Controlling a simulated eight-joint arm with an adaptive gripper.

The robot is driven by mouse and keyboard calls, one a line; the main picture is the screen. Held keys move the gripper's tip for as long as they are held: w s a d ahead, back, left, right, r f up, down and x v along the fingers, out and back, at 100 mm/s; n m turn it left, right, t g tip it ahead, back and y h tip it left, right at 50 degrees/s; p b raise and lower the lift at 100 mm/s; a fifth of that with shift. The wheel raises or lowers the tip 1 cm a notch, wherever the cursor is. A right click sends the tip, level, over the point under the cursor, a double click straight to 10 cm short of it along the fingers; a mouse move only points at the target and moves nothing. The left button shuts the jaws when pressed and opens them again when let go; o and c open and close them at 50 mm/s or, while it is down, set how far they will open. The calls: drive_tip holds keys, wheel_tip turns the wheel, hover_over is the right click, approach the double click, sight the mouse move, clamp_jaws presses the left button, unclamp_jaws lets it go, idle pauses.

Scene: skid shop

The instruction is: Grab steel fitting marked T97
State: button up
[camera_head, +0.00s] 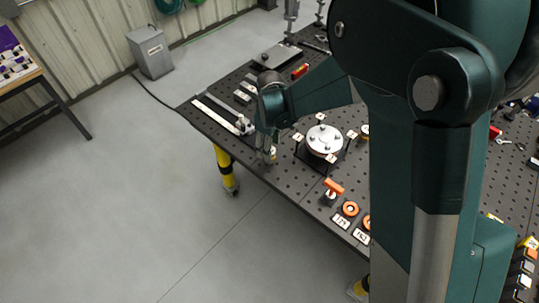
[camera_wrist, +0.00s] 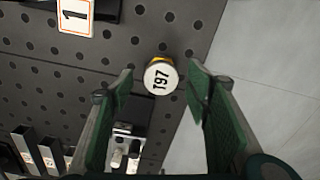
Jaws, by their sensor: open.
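The steel fitting marked T97 (camera_wrist: 161,77) stands on the black perforated table (camera_wrist: 60,95) near its edge. In the wrist view its round white top carries the black mark, and a yellow band shows at its side. My gripper (camera_wrist: 160,84) is open, with one green-padded finger on each side of the fitting in the picture. No contact shows, and I cannot tell how far above it the fingertips are. In the head view my gripper (camera_head: 266,152) is over the table's near left edge. The fitting is mostly hidden by the fingers there.
A round silver flange (camera_head: 324,139) on a black fixture with white tags stands right of my gripper. Orange-ringed parts (camera_head: 350,208) with labels sit along the near edge. Open floor lies beyond the edge.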

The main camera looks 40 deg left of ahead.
idle(0.3)
drive_tip(key=shift+s+f+p, duration=0.1)
drive_tip(key=shift+f+p, duration=0.25)
drive_tip(key=shift+f, duration=2.25)
drive_tip(key=shift+c, duration=0.7)
drive_tip(key=c, duration=0.9)
